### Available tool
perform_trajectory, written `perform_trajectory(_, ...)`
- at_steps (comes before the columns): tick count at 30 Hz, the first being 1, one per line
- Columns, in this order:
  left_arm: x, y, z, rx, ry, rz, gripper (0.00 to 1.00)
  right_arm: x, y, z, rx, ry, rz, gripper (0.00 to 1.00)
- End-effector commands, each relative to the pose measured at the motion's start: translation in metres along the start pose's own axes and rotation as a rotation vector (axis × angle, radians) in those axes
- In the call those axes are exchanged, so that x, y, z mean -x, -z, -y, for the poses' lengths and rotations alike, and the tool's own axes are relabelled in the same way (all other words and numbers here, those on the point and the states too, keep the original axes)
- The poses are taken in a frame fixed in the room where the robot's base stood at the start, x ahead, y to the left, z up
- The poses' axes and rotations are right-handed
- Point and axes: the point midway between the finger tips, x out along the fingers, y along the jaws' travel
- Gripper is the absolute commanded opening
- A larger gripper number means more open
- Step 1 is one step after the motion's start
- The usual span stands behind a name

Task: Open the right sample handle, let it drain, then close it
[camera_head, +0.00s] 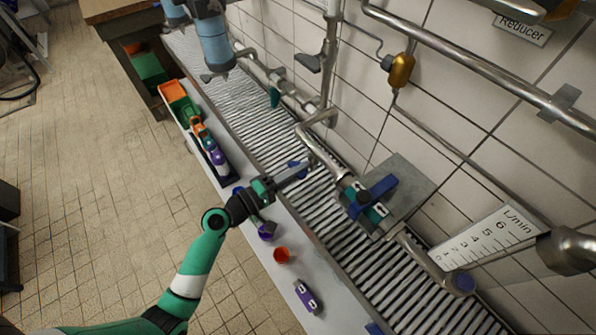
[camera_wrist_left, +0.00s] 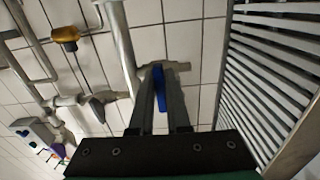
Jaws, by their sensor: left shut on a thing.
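My left gripper (camera_head: 299,172) reaches over the grated channel toward the pipe by the tiled wall. In the left wrist view, its two fingers (camera_wrist_left: 160,92) are shut on a blue handle (camera_wrist_left: 160,86), one finger on each side. The same blue handle (camera_head: 297,168) shows partly behind the fingers in the head view; I take it to be the right sample handle. Its outlet is hidden, and I cannot see whether liquid flows. A teal handle (camera_head: 275,98) hangs on the pipe farther back. My right gripper is not in view.
A flow scale (camera_head: 483,238) lies along the wall.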

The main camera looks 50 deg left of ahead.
Motion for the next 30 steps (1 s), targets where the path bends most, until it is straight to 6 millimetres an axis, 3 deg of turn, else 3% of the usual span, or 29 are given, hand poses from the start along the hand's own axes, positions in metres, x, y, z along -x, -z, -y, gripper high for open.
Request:
perform_trajectory(10,0.0,0.0,0.001,-0.005,0.002,0.0,0.0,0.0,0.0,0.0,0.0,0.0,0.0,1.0)
perform_trajectory(11,0.0,0.0,0.001,-0.005,0.002,0.0,0.18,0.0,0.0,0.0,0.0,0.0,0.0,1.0)
perform_trajectory(15,0.0,0.0,0.001,-0.004,0.002,0.0,0.43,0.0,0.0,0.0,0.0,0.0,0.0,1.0)
perform_trajectory(25,0.002,0.0,0.001,-0.003,0.002,-0.001,0.44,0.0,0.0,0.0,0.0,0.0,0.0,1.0)
perform_trajectory(30,0.026,0.001,0.0,-0.001,0.003,-0.004,0.44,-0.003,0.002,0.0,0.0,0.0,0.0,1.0)
